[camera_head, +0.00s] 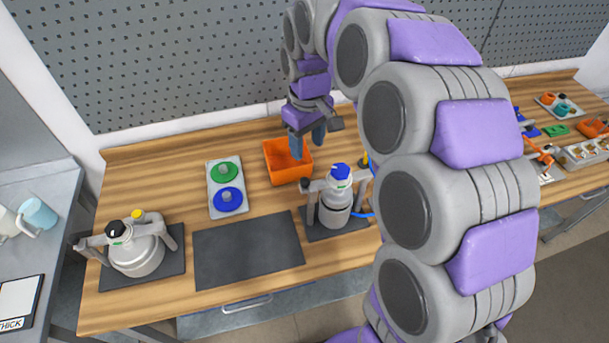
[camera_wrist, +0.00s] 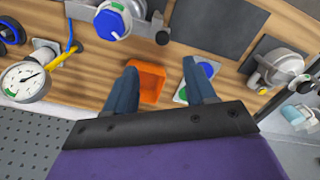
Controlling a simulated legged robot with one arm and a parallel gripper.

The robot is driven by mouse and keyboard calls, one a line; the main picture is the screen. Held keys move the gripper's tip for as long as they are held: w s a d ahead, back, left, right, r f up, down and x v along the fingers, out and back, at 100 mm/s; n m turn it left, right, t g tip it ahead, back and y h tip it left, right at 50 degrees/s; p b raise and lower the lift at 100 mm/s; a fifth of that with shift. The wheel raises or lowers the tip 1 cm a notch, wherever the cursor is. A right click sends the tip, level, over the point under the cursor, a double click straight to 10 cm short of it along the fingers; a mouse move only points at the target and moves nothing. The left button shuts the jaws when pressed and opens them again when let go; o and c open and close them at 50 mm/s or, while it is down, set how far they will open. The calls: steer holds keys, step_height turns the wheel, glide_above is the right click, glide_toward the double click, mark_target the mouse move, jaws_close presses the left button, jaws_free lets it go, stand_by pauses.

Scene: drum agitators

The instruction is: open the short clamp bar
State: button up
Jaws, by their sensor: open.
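A clamp bar (camera_head: 318,185) lies across the top of a narrow grey-white drum (camera_head: 334,212) near the table's middle, with a blue knob (camera_head: 340,171) on it. This bar looks the shorter of two. In the wrist view the blue knob (camera_wrist: 112,18) is at the top left. A longer clamp bar (camera_head: 92,240) with a black knob (camera_head: 115,228) lies across a wider drum (camera_head: 137,258) at the far left. My gripper (camera_head: 307,140) is open and empty, above the orange bin and behind the narrow drum. Its two fingers (camera_wrist: 159,66) point down, apart from both bars.
The orange bin (camera_head: 290,178) stands below my gripper. A grey tray (camera_head: 214,208) holds a green disc (camera_head: 225,172) and a blue disc (camera_head: 228,199). A bare dark mat (camera_head: 248,252) lies between the drums. A pressure gauge (camera_wrist: 22,82) is at the wrist view's left.

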mark_target(304, 179)
steer(key=f, duration=0.7)
steer(key=a+f+b, duration=0.1)
steer(key=f, duration=0.2)
steer(key=shift+f, duration=0.7)
steer(key=shift+d+f, duration=0.2)
steer(key=shift+d, duration=0.25)
steer(key=shift+a, duration=0.1)
steer(key=shift+c, duration=0.3)
steer(key=shift+a, duration=0.3)
steer(key=c, duration=0.5)
steer(key=shift+d, duration=0.15)
jaws_close()
